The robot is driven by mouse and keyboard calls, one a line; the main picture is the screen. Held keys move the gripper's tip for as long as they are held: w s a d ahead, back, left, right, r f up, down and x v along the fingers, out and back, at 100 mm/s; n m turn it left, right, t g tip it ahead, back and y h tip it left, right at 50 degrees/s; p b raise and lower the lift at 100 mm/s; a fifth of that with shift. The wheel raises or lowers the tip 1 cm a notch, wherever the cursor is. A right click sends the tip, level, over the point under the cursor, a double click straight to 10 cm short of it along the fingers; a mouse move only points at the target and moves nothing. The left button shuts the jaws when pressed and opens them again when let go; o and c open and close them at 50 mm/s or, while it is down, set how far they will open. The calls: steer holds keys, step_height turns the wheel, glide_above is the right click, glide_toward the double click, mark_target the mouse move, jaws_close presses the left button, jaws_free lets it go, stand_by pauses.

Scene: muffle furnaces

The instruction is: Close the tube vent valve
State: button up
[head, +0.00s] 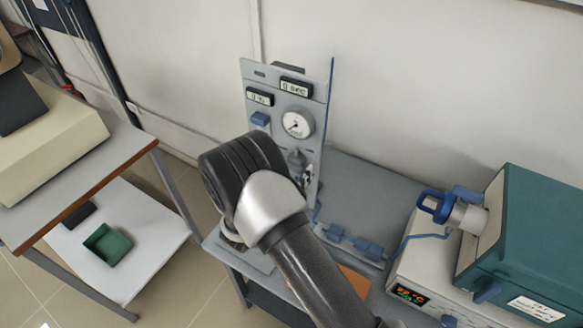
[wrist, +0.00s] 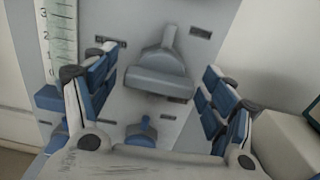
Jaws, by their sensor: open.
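In the wrist view, my gripper (wrist: 157,68) is open, its blue-padded fingers spread left and right. A grey fitting with a narrow top and a wide lower block (wrist: 160,72) shows between the fingers, on the panel; I cannot tell touch or depth. A blue knob (wrist: 142,132) shows lower down, partly hidden by my gripper. Which of these is the tube vent valve I cannot tell. In the head view, the upright grey gas panel (head: 317,100) carries a round gauge (head: 298,123) and two small displays. My arm hides the panel's lower part and most of my gripper.
A scaled tube (wrist: 60,40) stands left in the wrist view. In the head view, blue fittings (head: 352,240) line the grey bench, right of my arm. A teal furnace (head: 535,235) with a blue-handled end fitting (head: 455,212) stands right. A green tray (head: 108,245) sits on the left shelf.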

steer(key=v, duration=1.2)
steer(key=shift+d, duration=0.1)
stand_by(0.4)
steer(key=s+d+r+m+g+h, duration=0.1)
steer(key=s+d+r+m+g, duration=0.5)
steer(key=d, duration=0.4)
steer(key=s+d+r+m+g+h, duration=0.1)
steer(key=s+d+r+m+g, duration=0.2)
steer(key=d+r+m+g, duration=0.45)
steer(key=s+r+m+t+y, duration=0.1)
steer(key=s+r+m+y, duration=0.3)
steer(key=s+m+y, duration=0.2)
steer(key=s+r+m+t+y, duration=0.2)
steer(key=s+m+y, duration=0.4)
steer(key=s+m, duration=0.4)
steer(key=shift+v, duration=1.05)
